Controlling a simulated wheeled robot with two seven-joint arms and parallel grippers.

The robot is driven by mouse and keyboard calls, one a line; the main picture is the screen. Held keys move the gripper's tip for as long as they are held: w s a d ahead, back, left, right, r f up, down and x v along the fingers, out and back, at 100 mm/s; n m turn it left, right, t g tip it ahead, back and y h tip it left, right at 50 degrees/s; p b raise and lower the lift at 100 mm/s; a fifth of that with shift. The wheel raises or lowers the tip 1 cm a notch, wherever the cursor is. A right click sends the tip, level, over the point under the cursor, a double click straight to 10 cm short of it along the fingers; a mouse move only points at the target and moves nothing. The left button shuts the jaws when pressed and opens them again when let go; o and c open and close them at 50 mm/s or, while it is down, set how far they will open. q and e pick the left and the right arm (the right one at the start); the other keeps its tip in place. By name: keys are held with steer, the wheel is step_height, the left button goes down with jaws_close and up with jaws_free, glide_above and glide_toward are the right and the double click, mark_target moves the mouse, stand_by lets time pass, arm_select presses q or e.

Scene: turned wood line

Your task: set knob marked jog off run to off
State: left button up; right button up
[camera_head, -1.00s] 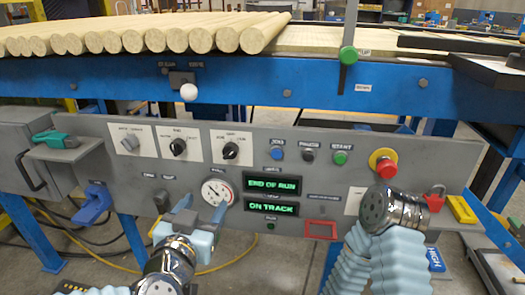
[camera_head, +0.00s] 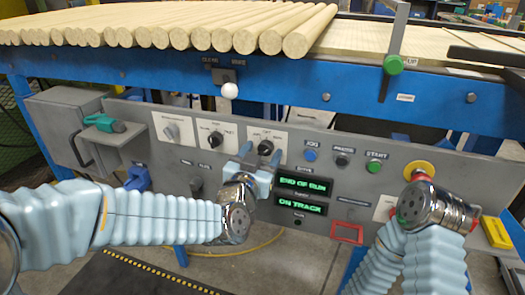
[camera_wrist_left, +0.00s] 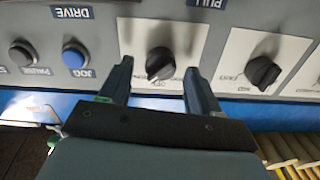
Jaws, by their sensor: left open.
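The jog off run knob, a black rotary knob (camera_head: 265,147), is on the right-hand white plate of the grey panel. In the left wrist view, which is upside down, the knob (camera_wrist_left: 159,63) has a lettered scale including OFF; the other words are too small to read surely. Its grip bar looks slanted, and I cannot tell which mark it points at. My left gripper (camera_head: 247,160) is open in front of this plate. In the wrist view its fingers (camera_wrist_left: 158,84) lie either side of the knob, apart from it. My right gripper (camera_head: 421,190) is before the panel's right side, fingers hidden.
Another black knob (camera_head: 215,138) and a grey selector (camera_head: 172,132) are to the left. A blue JOG button (camera_head: 310,155) and green START button (camera_head: 374,167) are to the right. Green displays (camera_head: 301,183) sit below. A white ball-ended lever (camera_head: 229,90) is above.

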arm_select(q)
steer(key=shift+w+d, duration=0.15)
steer(key=shift+w, duration=0.2)
steer(key=c, duration=1)
steer(key=shift+f+n+b, duration=0.15)
steer(key=shift+n+b, duration=0.35)
steer(key=shift+b, duration=0.35)
steer(key=shift+c, duration=0.2)
steer(key=n+b, duration=0.4)
steer(key=shift+n+b, duration=0.35)
steer(key=shift+n, duration=0.05)
steer(key=shift+n+b, duration=1.05)
steer(key=shift+n, duration=0.35)
